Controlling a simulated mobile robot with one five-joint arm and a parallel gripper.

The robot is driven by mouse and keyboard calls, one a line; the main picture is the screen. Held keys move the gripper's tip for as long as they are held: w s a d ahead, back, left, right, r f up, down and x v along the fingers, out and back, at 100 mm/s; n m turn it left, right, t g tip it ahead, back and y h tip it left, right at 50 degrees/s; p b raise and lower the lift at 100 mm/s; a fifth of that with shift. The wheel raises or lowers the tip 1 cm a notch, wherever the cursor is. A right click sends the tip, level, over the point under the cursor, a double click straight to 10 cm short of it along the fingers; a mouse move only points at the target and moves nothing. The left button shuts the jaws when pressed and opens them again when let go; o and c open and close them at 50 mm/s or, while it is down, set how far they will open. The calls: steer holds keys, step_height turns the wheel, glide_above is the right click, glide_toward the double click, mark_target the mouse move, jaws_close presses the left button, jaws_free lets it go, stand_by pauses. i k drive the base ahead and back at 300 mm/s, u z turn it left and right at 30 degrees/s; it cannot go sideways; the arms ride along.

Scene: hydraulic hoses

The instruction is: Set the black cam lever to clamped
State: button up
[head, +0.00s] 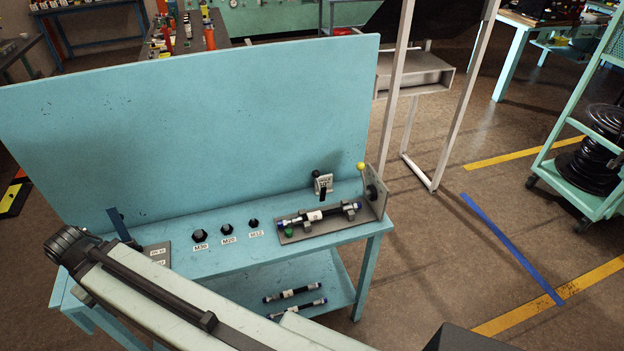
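A small black lever with a round black knob (316,174) stands at the back of the hose fixture, at the right end of the blue bench. A black hose with a white label (314,216) and blue ends lies across grey blocks on the fixture's grey base plate (338,233). My arm crosses the lower left of the head view. My gripper is not in view.
A yellow-knobbed lever (360,167) is on the fixture's upright right-hand plate, and a green knob (289,232) is at its front left. Black fittings (227,229) stand left of it. A tall blue back panel (200,125) closes the rear. Spare hoses (297,308) lie on the lower shelf.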

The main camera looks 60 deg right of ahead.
mark_target(315, 174)
steer(key=z, duration=4.15)
steer(key=k, duration=1.95)
steer(key=u, duration=1.15)
steer(key=i, duration=1.05)
steer(key=z, duration=0.1)
